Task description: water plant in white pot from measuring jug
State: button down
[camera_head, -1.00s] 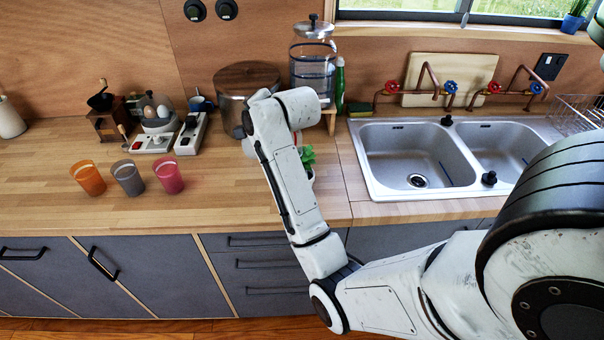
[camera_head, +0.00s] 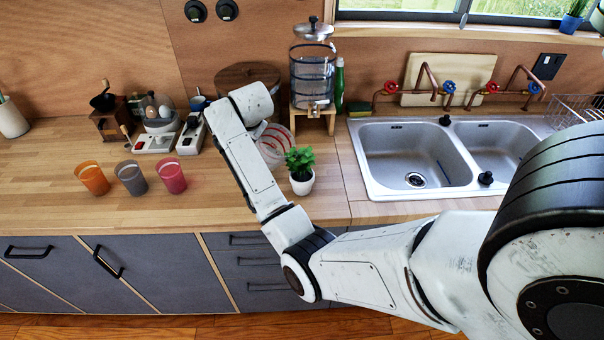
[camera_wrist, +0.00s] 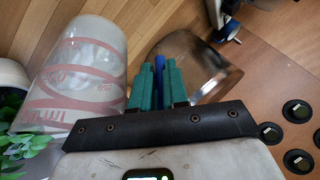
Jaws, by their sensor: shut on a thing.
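The clear measuring jug (camera_head: 274,143) with red markings is behind and left of the plant in the head view, partly hidden by my arm. In the wrist view the jug (camera_wrist: 82,75) fills the left side, beside my gripper (camera_wrist: 158,88). The green fingers are closed together with a blue strip between them; the grip on the jug's handle side is not clearly shown. The green plant (camera_head: 299,160) stands upright in its white pot (camera_head: 301,183) on the counter. Its leaves (camera_wrist: 18,135) show at the lower left in the wrist view. I cannot see water in the jug.
A large metal pot (camera_wrist: 196,62) with a wooden lid (camera_head: 247,76) stands close behind my gripper. A glass dispenser (camera_head: 312,76) is behind the plant. The double sink (camera_head: 362,180) is at right. Orange (camera_head: 93,179), grey (camera_head: 130,178) and pink (camera_head: 172,176) cups stand at left.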

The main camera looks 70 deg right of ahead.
jog(key=w+f+n+g+y+b, duration=0.1)
jog(key=w+f+g+b, duration=0.4)
jog(key=f+g+b, duration=0.1)
jog(key=shift+w+d, duration=0.25)
jog(key=shift+d, duration=0.2)
dwell(0.4)
dwell(0.9)
